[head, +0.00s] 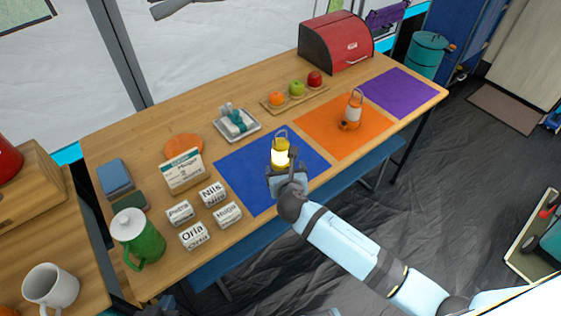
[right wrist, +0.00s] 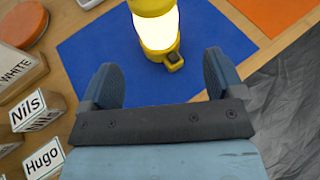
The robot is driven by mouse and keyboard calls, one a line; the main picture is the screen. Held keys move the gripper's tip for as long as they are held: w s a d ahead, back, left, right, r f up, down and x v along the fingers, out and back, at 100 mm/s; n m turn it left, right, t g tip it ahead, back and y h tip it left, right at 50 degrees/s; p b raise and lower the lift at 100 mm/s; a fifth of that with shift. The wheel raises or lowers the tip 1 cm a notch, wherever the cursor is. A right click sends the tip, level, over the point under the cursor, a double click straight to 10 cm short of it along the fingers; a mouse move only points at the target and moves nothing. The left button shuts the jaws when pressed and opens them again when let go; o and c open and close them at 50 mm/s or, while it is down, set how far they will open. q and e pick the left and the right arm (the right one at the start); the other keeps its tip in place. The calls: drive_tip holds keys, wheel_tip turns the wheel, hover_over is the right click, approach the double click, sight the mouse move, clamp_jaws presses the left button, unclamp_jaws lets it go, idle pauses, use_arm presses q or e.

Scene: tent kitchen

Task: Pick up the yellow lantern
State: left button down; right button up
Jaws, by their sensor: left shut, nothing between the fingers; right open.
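The yellow lantern (head: 280,154) stands upright on the blue mat (head: 240,185), with a lit white middle and a thin handle on top. In the right wrist view the lantern (right wrist: 155,30) is cut off at the top edge, with its yellow base and a small knob showing. My right gripper (head: 287,172) is open at the near side of the lantern. In its wrist view the two fingers (right wrist: 160,75) are spread and empty, with the lantern just beyond the tips. My left gripper (head: 160,304) shows only partly at the bottom edge, low by the table front.
An orange-and-white lantern (head: 353,110) stands on the orange mat (head: 322,128); the purple mat (head: 400,92) is bare. Name blocks (head: 194,235), a calendar block (head: 183,171) and a green jug (head: 138,238) stand left. A fruit tray (head: 312,93) and red bread box (head: 336,42) are behind.

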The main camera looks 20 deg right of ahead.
sight(282, 156)
drive_tip(key=x, duration=0.3)
drive_tip(key=shift+w+f, duration=0.1)
drive_tip(key=shift+w, duration=0.15)
drive_tip(key=b+x, duration=0.1)
drive_tip(key=x, duration=0.3)
drive_tip(key=shift+w+a+f, duration=0.1)
drive_tip(key=shift+w+f, duration=0.05)
drive_tip(key=shift+w, duration=0.5)
use_arm(q)
drive_tip(key=shift+s+a+f, duration=0.15)
drive_tip(key=shift+f, duration=0.6)
use_arm(e)
drive_tip(key=shift+c, duration=0.4)
